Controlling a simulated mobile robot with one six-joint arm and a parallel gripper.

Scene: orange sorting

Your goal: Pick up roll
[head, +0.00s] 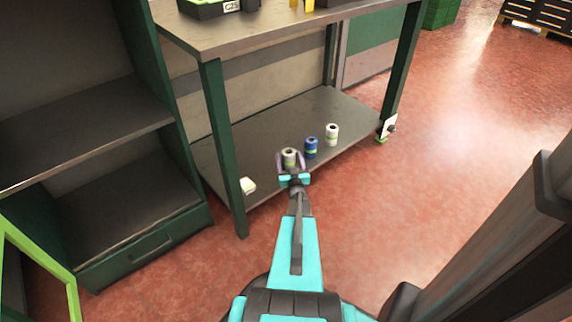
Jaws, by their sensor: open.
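Three rolls stand upright in a row on the lower shelf (255,133) of a table. The left roll (289,155) is whitish with a green band, the middle roll (311,147) is blue with a green band, and the right roll (332,133) is white with a green band. My gripper (291,161) is open, with its fingers at the left roll's two sides. I cannot tell whether they touch it. The lower part of that roll is partly hidden by the gripper.
A small white and green item (248,186) lies on the shelf's front edge, left of my gripper. The table's green front leg (223,150) stands to the left, and the tabletop (260,33) overhangs the shelf. A dark shelving unit (85,125) is at left. Red floor (455,130) is clear at right.

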